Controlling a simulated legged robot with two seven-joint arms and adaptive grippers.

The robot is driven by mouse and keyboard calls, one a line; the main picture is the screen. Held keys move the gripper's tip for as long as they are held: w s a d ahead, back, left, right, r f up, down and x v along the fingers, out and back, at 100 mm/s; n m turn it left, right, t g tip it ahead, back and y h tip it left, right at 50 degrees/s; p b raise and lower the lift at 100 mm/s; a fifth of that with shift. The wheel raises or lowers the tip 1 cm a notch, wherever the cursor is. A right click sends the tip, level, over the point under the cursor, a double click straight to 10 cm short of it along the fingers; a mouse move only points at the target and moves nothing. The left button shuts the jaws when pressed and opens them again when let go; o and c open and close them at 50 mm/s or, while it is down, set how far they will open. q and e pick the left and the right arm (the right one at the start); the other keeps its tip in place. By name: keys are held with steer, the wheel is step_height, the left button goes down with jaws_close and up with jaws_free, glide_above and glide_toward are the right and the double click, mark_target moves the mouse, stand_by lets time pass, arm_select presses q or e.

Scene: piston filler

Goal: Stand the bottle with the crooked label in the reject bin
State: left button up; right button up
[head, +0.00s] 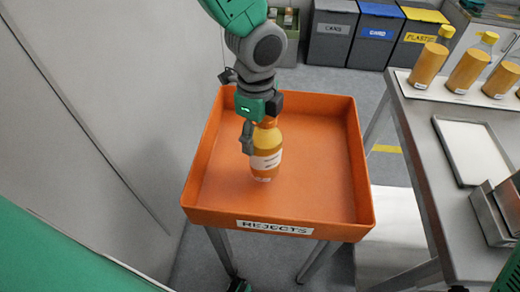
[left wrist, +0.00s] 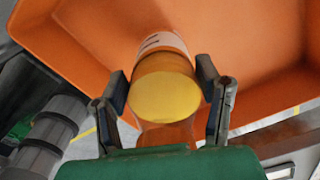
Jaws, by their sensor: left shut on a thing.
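The bottle with the crooked label (head: 266,152) is orange with a yellow top, and its white label sits at a slant. My left gripper (head: 259,128) is shut on its upper part from above. The bottle is upright or nearly so, inside the orange reject bin (head: 330,205) marked REJECTS. I cannot tell whether its base touches the bin floor. In the left wrist view, the yellow cap of the bottle (left wrist: 166,95) is between the two fingers of the left gripper (left wrist: 166,88), with the label edge beyond. My right gripper is not in view.
The bin is otherwise empty, with raised walls. At right, a steel table (head: 425,150) holds several similar bottles (head: 467,70) on a white strip, a white tray (head: 470,150) and a metal box. Waste bins (head: 375,35) stand behind. A grey wall panel (head: 90,120) is close on the left.

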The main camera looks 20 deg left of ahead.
arm_select(q)
steer(key=shift+d+f, duration=0.25)
steer(key=shift+d, duration=0.2)
steer(key=f, duration=0.1)
steer(key=f+b, duration=0.1)
steer(key=f, duration=0.1)
steer(key=shift+d+f, duration=0.2)
steer(key=shift+d, duration=0.15)
steer(key=shift+a+f, duration=0.15)
steer(key=shift+a, duration=0.4)
steer(key=o, duration=1.7)
steer(key=shift+a, duration=0.2)
steer(key=shift+d, duration=0.4)
steer(key=shift+d+r, duration=0.2)
steer(key=r+p, duration=0.1)
steer(key=r, duration=0.6)
steer(key=a+r+p, duration=0.1)
steer(key=r, duration=0.2)
steer(key=shift+a+r+p, duration=0.1)
steer(key=shift+r+p, duration=0.05)
steer(key=shift+p, duration=0.15)
steer(key=shift+d+r, duration=0.25)
steer(key=shift+r, duration=0.4)
steer(key=shift+d+r, duration=0.1)
steer(key=shift+d, duration=0.2)
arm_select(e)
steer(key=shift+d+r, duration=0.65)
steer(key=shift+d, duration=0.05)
